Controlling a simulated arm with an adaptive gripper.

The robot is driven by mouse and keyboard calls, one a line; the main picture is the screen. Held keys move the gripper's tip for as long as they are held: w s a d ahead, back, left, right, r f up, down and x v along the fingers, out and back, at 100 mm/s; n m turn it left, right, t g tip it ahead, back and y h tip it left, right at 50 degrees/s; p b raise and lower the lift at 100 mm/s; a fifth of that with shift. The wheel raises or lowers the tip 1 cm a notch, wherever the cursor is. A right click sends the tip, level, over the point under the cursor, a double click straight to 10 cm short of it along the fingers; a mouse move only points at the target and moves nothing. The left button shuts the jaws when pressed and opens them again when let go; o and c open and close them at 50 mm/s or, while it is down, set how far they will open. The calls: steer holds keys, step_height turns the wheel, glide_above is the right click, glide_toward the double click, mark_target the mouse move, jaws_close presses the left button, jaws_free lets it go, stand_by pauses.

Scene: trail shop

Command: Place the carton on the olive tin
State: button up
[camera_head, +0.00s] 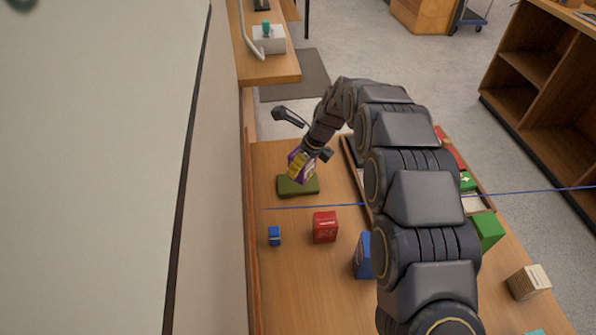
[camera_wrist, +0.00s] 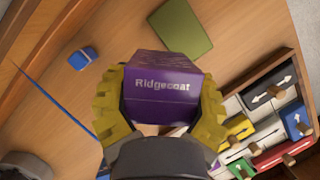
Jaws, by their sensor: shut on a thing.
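In the head view, part of the purple carton (camera_head: 309,161) shows beside my gripper (camera_head: 298,171). The olive tin (camera_head: 298,187) is a flat, dark green block lying on the wooden table. In the head view my gripper and the carton appear just above the tin's back edge. In the wrist view the olive tin (camera_wrist: 174,26) lies beyond the carton, its top bare. The carton's underside is hidden, and the exact gap to the tin cannot be told.
A small blue item (camera_head: 274,236), a red box (camera_head: 325,227) and a blue box (camera_head: 363,257) stand nearer on the table. A divided tray (camera_wrist: 232,101) with coloured items lies to the right. A wall rises at the left. A thin blue line crosses the table.

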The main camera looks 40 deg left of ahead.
steer(key=w+a+f, duration=0.1)
steer(key=f, duration=0.1)
steer(key=w+a+f, duration=0.1)
steer(key=f, duration=0.1)
steer(key=w+a+f, duration=0.2)
steer(key=shift+f, duration=0.1)
steer(key=shift+s+f, duration=0.1)
steer(key=shift+f, duration=1.4)
steer(key=shift+f, duration=0.2)
steer(key=o, duration=1.2)
steer(key=shift+r, duration=0.1)
steer(key=v, duration=1.2)
steer(key=shift+r, duration=0.1)
